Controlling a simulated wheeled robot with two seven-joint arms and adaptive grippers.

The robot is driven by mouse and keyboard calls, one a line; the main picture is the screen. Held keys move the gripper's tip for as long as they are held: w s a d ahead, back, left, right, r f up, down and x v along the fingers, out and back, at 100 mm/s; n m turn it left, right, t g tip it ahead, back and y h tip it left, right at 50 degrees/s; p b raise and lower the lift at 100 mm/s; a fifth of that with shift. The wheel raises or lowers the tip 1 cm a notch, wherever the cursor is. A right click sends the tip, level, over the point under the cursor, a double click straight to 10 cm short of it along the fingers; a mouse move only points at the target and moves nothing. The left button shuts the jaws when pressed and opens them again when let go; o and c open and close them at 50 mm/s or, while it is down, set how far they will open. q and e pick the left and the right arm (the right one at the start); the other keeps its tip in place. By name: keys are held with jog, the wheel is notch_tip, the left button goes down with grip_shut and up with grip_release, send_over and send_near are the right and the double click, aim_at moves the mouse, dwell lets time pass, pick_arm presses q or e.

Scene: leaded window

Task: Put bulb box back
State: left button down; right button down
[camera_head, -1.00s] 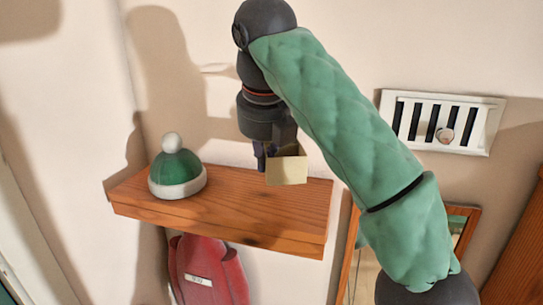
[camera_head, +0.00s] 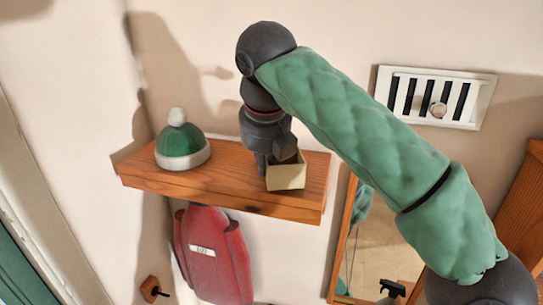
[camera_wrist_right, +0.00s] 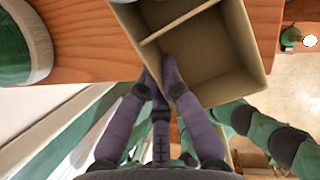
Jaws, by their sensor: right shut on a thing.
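The bulb box (camera_head: 286,178) is a small, open-topped tan cardboard box. My right gripper (camera_head: 266,164) is shut on one of its walls, at the left side of the box in the head view. The box appears over the right part of the wooden shelf (camera_head: 225,186); I cannot tell if its base touches the wood. In the right wrist view the box (camera_wrist_right: 225,60) is open towards the camera and shows an inner divider. The purple fingers (camera_wrist_right: 161,72) meet at its near wall. My left gripper is not in view.
A green hat with white trim and pompom (camera_head: 181,147) stands on the shelf's left part, with bare wood between it and the box. A red bag (camera_head: 212,255) hangs below. A mirror (camera_head: 375,255) is lower right, and a white wall vent (camera_head: 436,97) upper right.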

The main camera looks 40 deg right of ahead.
jog(key=shift+s+a+r, duration=0.1)
jog(key=shift+s+a, duration=0.25)
jog(key=shift+a, duration=0.05)
jog(key=shift+w+d, duration=0.15)
jog(key=shift+d, duration=0.05)
jog(key=shift+w+d+f, duration=0.2)
jog(key=shift+d+f, duration=0.2)
jog(key=shift+d, duration=0.2)
jog(key=shift+w+a+f, duration=0.1)
jog(key=shift+w+a, duration=0.05)
jog(key=shift+a, duration=0.3)
jog(key=shift+a+b, duration=0.3)
jog(key=shift+a, duration=0.2)
jog(key=shift+f, duration=0.15)
jog(key=shift+s+d, duration=0.2)
jog(key=c, duration=1.8)
grip_release()
jog(key=shift+d+f, duration=0.15)
jog(key=shift+d, duration=0.1)
jog(key=o, duration=0.5)
jog(key=shift+w+d, duration=0.1)
jog(key=shift+d, duration=0.05)
jog(key=shift+c, duration=0.2)
jog(key=shift+d, duration=0.1)
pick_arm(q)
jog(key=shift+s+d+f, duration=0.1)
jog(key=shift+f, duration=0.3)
